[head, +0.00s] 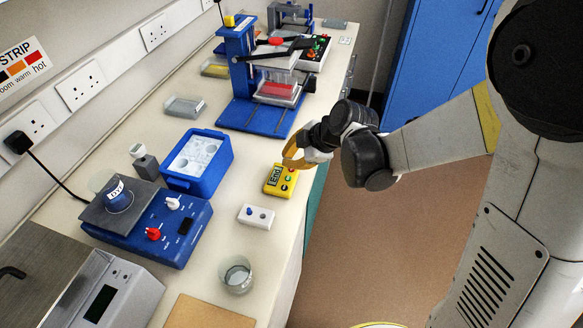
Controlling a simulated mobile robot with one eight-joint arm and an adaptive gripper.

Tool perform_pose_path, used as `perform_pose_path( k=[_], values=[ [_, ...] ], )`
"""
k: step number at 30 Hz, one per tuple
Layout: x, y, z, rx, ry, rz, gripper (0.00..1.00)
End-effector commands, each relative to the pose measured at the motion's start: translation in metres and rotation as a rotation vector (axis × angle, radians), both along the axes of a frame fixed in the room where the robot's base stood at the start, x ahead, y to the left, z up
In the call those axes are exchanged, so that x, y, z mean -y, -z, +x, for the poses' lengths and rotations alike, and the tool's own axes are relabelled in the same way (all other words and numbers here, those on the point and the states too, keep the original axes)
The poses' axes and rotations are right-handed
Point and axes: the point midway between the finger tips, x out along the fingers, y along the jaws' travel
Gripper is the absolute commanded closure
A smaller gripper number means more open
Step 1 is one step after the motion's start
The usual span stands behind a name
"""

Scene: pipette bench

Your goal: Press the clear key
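A yellow timer (271,192) lies on the bench near its right edge. Its display reads "End". Small keys, including green and red ones, sit on the display's right side, and their labels are too small to read, so I cannot tell which is the clear key. My gripper (291,158) is just beyond the timer's far end in the picture, with its orange-yellow fingers toward the timer. I cannot tell whether it touches the timer or hovers above it. The fingers overlap in this view, so their opening does not show.
A white box with a blue knob (256,216) and a glass beaker (237,275) are nearer. A blue stirrer (190,225) and blue tray (222,160) stand left. A tall blue stand (238,85) is behind. Bare bench surrounds the timer's left side.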

Motion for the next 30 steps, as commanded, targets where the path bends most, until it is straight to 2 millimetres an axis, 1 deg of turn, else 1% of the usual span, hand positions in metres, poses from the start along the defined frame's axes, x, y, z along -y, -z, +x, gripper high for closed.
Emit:
perform_pose_path(
  k=[13, 21, 30],
  values=[
    [0.000, 0.000, 0.000, 0.000, 0.000, 0.000, 1.00],
    [0.000, 0.010, 0.000, 0.000, 0.000, 0.000, 1.00],
    [0.000, 0.009, 0.000, 0.000, 0.000, 0.000, 1.00]
  ],
)
